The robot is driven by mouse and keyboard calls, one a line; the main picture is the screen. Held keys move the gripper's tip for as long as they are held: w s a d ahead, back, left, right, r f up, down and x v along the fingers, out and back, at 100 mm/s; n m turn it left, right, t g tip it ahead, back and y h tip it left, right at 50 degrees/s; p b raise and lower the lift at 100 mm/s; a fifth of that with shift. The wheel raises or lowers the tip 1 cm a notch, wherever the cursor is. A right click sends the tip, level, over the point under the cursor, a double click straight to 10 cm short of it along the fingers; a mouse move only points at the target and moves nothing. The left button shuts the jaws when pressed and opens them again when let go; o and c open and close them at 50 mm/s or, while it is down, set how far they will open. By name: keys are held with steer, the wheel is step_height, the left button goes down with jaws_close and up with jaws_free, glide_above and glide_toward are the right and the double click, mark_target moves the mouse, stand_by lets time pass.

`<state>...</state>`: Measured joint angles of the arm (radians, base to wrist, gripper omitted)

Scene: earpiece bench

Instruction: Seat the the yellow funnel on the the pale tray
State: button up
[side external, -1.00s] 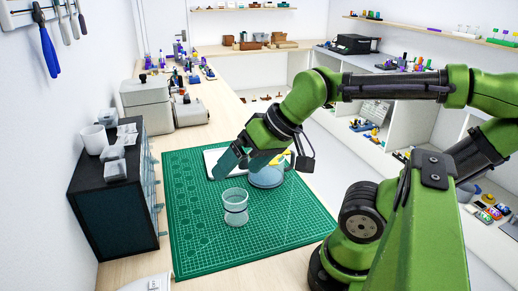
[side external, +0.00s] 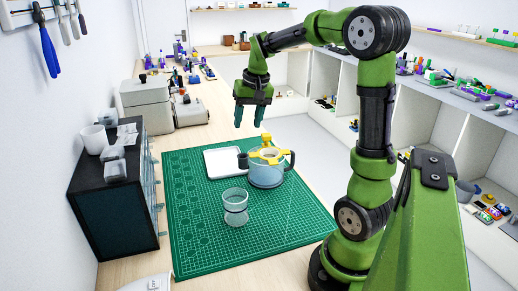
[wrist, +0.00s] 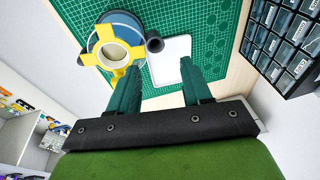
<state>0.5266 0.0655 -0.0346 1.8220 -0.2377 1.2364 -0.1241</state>
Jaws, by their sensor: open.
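The yellow funnel (side external: 270,154) has a pale ring-shaped middle and yellow arms. It rests on top of a blue-grey jug (side external: 266,177) on the green mat, and also shows in the wrist view (wrist: 99,60). The pale tray (side external: 219,168) lies flat on the mat behind and left of the jug, partly hidden by it.
A clear cup (side external: 235,204) stands on the mat (side external: 200,240) in front of the jug. A dark drawer cabinet (side external: 117,195) borders the mat's left side. Beige boxes (side external: 150,102) stand behind it. The mat's front and left parts are clear.

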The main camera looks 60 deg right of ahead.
steer(key=m+g, duration=0.2)
glide_above(266, 135)
step_height(266, 135, down, 2)
steer(key=shift+s+a, duration=0.1)
steer(key=shift+n+g, duration=0.3)
steer(key=shift+d+f, duration=0.15)
steer(key=shift+f, duration=1.85)
steer(key=shift+d+f, duration=0.15)
steer(key=shift+f, duration=1.8)
steer(key=shift+c, duration=0.2)
steer(key=c, duration=0.8)
step_height(266, 135, up, 11)
steer(key=shift+r, duration=0.1)
